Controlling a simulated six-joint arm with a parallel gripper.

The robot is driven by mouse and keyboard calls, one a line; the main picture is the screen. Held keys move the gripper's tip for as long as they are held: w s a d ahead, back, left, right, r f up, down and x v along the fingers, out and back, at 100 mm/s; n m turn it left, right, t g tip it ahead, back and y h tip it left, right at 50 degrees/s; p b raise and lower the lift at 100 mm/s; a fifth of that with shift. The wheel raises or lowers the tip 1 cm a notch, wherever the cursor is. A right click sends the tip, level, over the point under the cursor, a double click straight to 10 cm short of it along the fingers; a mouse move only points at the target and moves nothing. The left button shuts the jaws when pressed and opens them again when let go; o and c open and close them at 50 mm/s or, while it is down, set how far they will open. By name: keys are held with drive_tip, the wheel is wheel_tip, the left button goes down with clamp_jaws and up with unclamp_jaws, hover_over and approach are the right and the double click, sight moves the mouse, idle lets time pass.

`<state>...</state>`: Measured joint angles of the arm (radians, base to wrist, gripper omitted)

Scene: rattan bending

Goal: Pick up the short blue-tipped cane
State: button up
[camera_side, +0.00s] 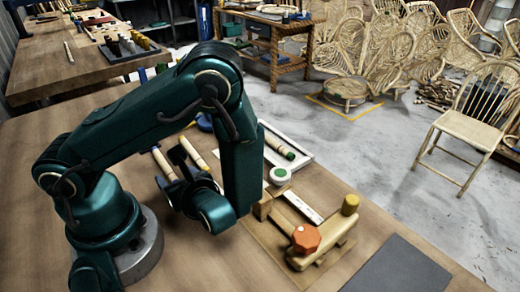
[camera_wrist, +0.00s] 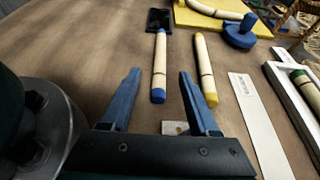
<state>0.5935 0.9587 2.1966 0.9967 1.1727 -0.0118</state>
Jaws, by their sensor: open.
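In the wrist view the blue-tipped cane lines up with the gap between the fingers, and the yellow-tipped one lies outside the right finger. The height of the fingers above the cane is hard to tell.
A white tray (camera_wrist: 276,71) holds a green-tipped cane (camera_side: 280,147). A pale flat strip (camera_wrist: 258,125) lies beside it. A wooden jig with an orange knob (camera_side: 305,239) stands at the front right. A blue knob (camera_wrist: 240,33) and a dark block (camera_wrist: 159,19) lie beyond the canes.

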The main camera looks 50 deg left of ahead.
sight(168, 170)
drive_tip(key=shift+x, duration=2.45)
clamp_jaws()
